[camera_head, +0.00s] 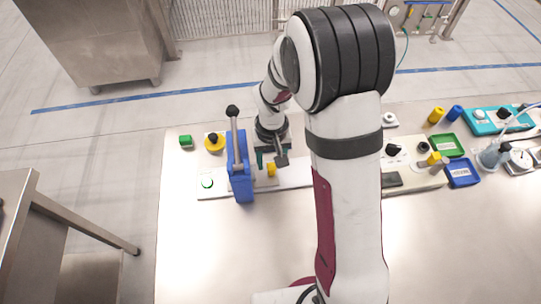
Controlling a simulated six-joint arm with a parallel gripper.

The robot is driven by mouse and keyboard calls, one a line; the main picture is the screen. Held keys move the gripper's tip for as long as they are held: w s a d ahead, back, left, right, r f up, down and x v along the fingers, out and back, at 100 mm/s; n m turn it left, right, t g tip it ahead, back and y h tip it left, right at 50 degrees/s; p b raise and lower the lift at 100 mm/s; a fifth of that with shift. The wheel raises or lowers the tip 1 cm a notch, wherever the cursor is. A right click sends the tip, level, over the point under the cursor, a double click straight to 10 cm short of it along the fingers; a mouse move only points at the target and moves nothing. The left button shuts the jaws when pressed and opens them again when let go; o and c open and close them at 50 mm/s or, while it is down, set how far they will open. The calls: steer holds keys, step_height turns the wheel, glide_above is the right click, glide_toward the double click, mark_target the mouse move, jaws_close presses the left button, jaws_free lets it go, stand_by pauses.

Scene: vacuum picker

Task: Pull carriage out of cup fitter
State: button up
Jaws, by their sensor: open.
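A blue upright body with a black-knobbed lever (240,170) stands on a white base plate (212,186) left of my arm; it looks like the cup fitter. A small yellow piece (271,170) sits on the plate just right of the blue body; it may be part of the carriage, but I cannot tell for sure. My gripper (272,160) is open, low over the plate, beside the blue body and close to the yellow piece. I cannot tell whether it touches the piece. My arm hides the plate's right part.
On the right are a green tray (447,145), a blue tray (463,172) and a teal case (497,120). The table's front left is clear.

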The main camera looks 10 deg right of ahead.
mark_target(272, 167)
steer(key=shift+f, duration=1.6)
jaws_close()
